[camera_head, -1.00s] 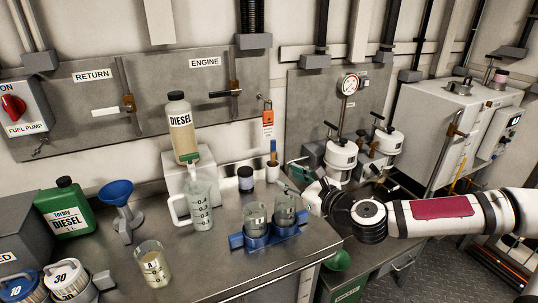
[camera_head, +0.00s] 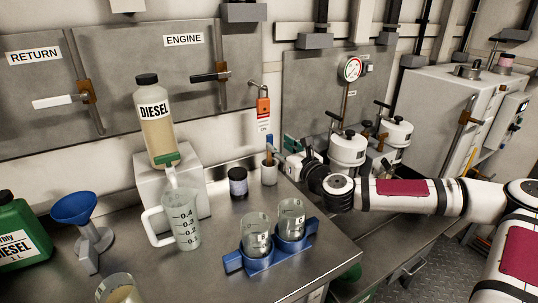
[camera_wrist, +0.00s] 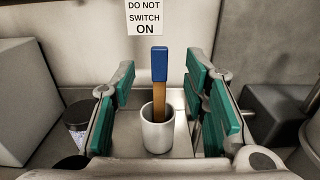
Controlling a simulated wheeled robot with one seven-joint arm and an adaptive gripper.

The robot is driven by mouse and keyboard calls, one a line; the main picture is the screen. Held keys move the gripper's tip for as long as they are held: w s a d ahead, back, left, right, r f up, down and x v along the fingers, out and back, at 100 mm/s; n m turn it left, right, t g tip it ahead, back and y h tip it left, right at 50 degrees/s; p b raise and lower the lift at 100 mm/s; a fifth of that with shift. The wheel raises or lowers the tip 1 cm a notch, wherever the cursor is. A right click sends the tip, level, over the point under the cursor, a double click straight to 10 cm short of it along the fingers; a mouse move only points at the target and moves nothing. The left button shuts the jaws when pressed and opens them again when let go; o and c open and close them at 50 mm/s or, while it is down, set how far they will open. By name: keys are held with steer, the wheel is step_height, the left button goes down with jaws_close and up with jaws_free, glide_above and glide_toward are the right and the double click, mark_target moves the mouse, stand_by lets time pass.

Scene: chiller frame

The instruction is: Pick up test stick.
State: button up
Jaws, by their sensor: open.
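The test stick (camera_wrist: 159,68) has a blue top end and a brown shaft. It stands nearly upright in a small white cup (camera_wrist: 157,132) in the wrist view. In the head view the stick (camera_head: 269,151) and its cup (camera_head: 269,174) are on the steel bench near the back wall. My gripper (camera_wrist: 163,92) is open, with its green-padded fingers on either side of the stick and apart from it. In the head view my gripper (camera_head: 286,152) is just right of the cup. The stick's lower end is hidden inside the cup.
A dark-lidded jar (camera_head: 238,182) stands left of the cup. A measuring jug (camera_head: 181,220), a diesel bottle (camera_head: 156,122) and a blue holder (camera_head: 270,256) with two beakers are also on the bench. A red padlock with a tag (camera_head: 263,108) hangs above the cup.

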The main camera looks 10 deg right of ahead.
mark_target(270, 138)
steer(key=shift+b+x, duration=0.35)
steer(key=shift+x, duration=3.05)
steer(key=shift+f, duration=0.1)
steer(key=shift+c, duration=0.2)
jaws_close()
